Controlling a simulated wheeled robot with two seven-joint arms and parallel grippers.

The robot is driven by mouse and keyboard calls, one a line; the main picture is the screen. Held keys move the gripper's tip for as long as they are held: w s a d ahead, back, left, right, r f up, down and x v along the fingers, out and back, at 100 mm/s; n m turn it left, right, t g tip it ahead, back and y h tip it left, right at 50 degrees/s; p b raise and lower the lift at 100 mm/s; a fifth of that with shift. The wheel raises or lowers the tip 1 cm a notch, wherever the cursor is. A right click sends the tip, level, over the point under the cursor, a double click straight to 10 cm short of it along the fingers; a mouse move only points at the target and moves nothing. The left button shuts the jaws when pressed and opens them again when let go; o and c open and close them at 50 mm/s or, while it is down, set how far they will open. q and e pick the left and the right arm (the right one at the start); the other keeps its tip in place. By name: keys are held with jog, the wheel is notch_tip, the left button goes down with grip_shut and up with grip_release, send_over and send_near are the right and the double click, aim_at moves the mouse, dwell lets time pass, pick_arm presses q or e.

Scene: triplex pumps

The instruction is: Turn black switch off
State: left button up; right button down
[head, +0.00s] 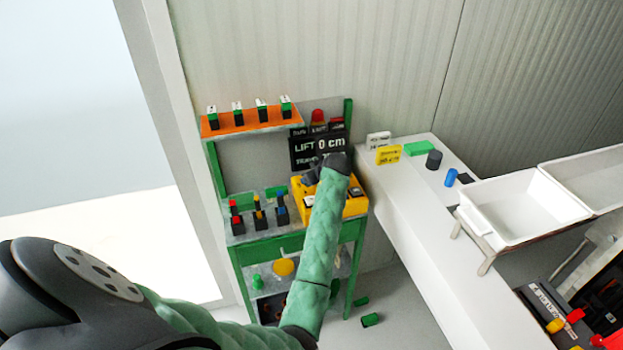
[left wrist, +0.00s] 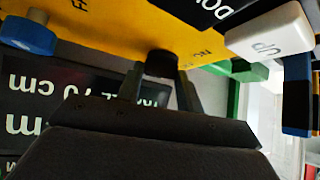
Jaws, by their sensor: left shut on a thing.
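The yellow control box (head: 354,206) stands on the green workbench, partly hidden behind my left arm. My left gripper (head: 314,174) is at the box, under the dark display. In the left wrist view, the gripper's two fingers (left wrist: 160,84) are on either side of a small black switch (left wrist: 161,63) on the yellow panel (left wrist: 120,25), shut on it. Lettering beside the switch is only partly readable. The black switch cannot be made out in the head view. My right gripper is in neither view.
A white UP button (left wrist: 268,36) and a blue knob (left wrist: 28,36) flank the switch. A dark display (head: 306,150) stands behind the box. Several small switches (head: 257,221) stand left on the bench. A white counter (head: 425,215) lies to the right.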

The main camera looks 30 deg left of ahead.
pick_arm(q)
jog(key=shift+s+a+r+m+t+h+p, duration=0.15)
jog(key=shift+m+t+h, duration=0.15)
jog(key=shift+m, duration=0.25)
jog(key=shift+w+d+m+t+h+p, duration=0.1)
jog(key=shift+m+t+h, duration=0.05)
jog(key=shift+m+t, duration=0.4)
jog(key=shift+s+a+r+m+t+h+p, duration=0.15)
jog(key=shift+m+t+h, duration=0.1)
jog(key=shift+m, duration=0.35)
jog(key=shift+w, duration=0.1)
jog(key=shift+f, duration=0.1)
jog(key=o, duration=0.7)
jog(key=shift+c, duration=0.2)
jog(key=shift+o, duration=0.2)
jog(key=shift+d, duration=0.1)
jog(key=shift+f, duration=0.1)
